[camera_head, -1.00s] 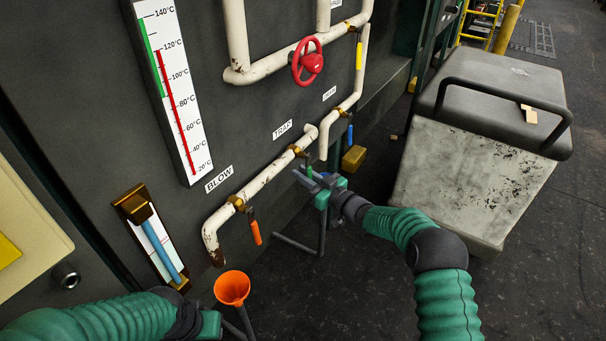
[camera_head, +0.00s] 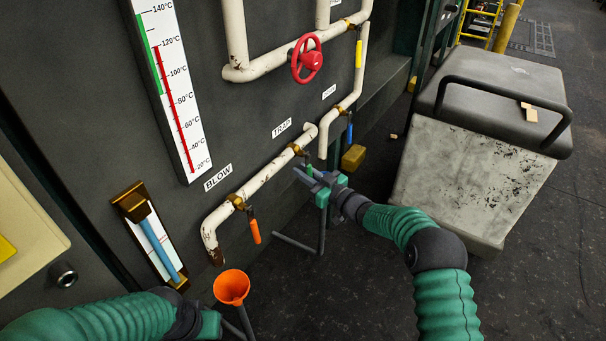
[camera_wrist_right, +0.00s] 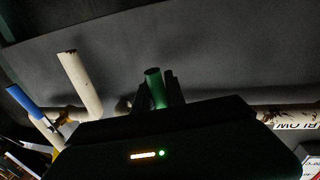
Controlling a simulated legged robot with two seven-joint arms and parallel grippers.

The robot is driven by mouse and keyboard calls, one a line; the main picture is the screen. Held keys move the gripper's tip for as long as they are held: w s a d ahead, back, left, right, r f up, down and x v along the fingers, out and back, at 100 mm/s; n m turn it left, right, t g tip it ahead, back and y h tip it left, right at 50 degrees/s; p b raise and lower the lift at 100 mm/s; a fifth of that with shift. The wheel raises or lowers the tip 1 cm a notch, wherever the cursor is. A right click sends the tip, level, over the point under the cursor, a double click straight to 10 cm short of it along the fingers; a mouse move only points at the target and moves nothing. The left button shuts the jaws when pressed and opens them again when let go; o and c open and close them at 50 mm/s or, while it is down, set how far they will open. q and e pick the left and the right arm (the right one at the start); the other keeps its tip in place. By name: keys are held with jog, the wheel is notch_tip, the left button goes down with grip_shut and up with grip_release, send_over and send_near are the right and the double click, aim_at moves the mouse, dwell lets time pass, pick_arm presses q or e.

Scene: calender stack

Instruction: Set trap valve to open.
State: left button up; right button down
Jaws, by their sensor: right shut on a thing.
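The white pipe run has a TRAP label (camera_head: 282,129) on the wall above its middle valve (camera_head: 296,150). The trap valve's green handle (camera_wrist_right: 154,87) stands between the two fingers of my right gripper (camera_wrist_right: 158,92) in the right wrist view. In the head view my right gripper (camera_head: 311,177) is just below the TRAP label, shut on this handle, and covers most of it. My left gripper (camera_head: 210,323) is at the bottom left beside an orange funnel (camera_head: 232,287); its fingers are hidden.
An orange handle (camera_head: 255,231) hangs under the BLOW label (camera_head: 218,178). A blue handle (camera_head: 350,132) hangs farther along the pipe and also shows in the wrist view (camera_wrist_right: 26,101). A red handwheel (camera_head: 307,59) is above. A grey bin (camera_head: 470,180) stands to the right.

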jog(key=w+n+b, duration=0.1)
jog(key=d+n+b, duration=0.1)
jog(key=n+b, duration=0.1)
jog(key=shift+w+r, duration=0.35)
jog(key=shift+w, duration=0.05)
jog(key=shift+w+d+r+n+y+b, duration=0.3)
jog(key=shift+n+b, duration=0.35)
jog(key=shift+n, duration=0.35)
jog(key=shift+w+d+r+n+y+b, duration=0.2)
jog(key=shift+w+r+n+y+b, duration=0.3)
jog(key=shift+n, duration=0.5)
jog(key=shift+s+f, duration=0.1)
jog(key=c, duration=1.4)
grip_release()
jog(key=shift+f, duration=0.15)
jog(key=shift+d, duration=0.1)
jog(key=p+v, duration=0.4)
jog(key=v, duration=1.2)
jog(key=shift+s+f, duration=0.1)
jog(key=shift+s, duration=0.3)
